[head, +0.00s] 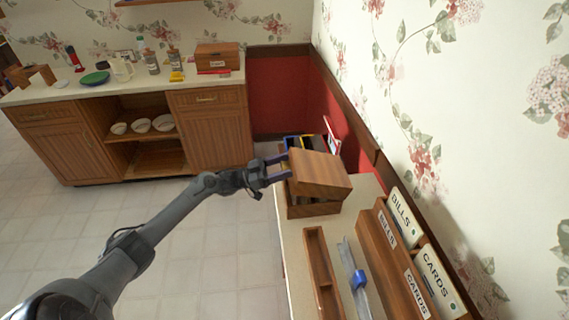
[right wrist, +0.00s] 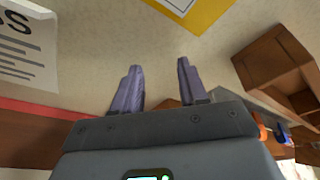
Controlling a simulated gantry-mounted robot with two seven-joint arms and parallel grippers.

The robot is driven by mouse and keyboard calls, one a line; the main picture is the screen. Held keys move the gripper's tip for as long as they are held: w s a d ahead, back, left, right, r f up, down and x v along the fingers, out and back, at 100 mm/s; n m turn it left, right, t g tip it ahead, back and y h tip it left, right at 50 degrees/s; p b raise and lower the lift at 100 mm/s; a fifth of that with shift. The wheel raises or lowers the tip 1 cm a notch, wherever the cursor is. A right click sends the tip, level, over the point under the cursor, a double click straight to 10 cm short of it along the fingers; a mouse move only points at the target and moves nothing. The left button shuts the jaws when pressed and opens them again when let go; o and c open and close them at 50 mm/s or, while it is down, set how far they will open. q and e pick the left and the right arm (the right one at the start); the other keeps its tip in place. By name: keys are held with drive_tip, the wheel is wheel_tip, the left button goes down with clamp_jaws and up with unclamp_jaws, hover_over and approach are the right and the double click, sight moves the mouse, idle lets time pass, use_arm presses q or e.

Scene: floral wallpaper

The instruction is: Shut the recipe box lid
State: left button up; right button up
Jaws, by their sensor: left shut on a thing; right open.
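The wooden recipe box (head: 311,209) stands at the far end of the right-hand counter. Its lid (head: 322,171) is partly open and slopes above the box, with a dark gap and contents showing beneath it. My left gripper (head: 276,168) is at the lid's left edge, shut on the lid; its fingertips are small in the head view, so the exact grip is unclear. My right gripper (right wrist: 158,86) shows in the right wrist view, its fingers apart with nothing between them. It is not seen in the head view.
On the right-hand counter (head: 291,245) are a narrow wooden tray (head: 318,270), a blue-clipped strip (head: 360,278) and a wooden sorter (head: 392,262) with cards against the wall. Behind the box are dark and yellow items. A second wooden box (head: 217,57) sits on the far counter.

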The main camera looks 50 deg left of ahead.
use_arm(q)
drive_tip(key=shift+f, duration=0.6)
drive_tip(key=o, duration=1.2)
drive_tip(key=shift+o, duration=1.1)
drive_tip(key=shift+r, duration=0.1)
drive_tip(key=shift+w+a+r, duration=0.1)
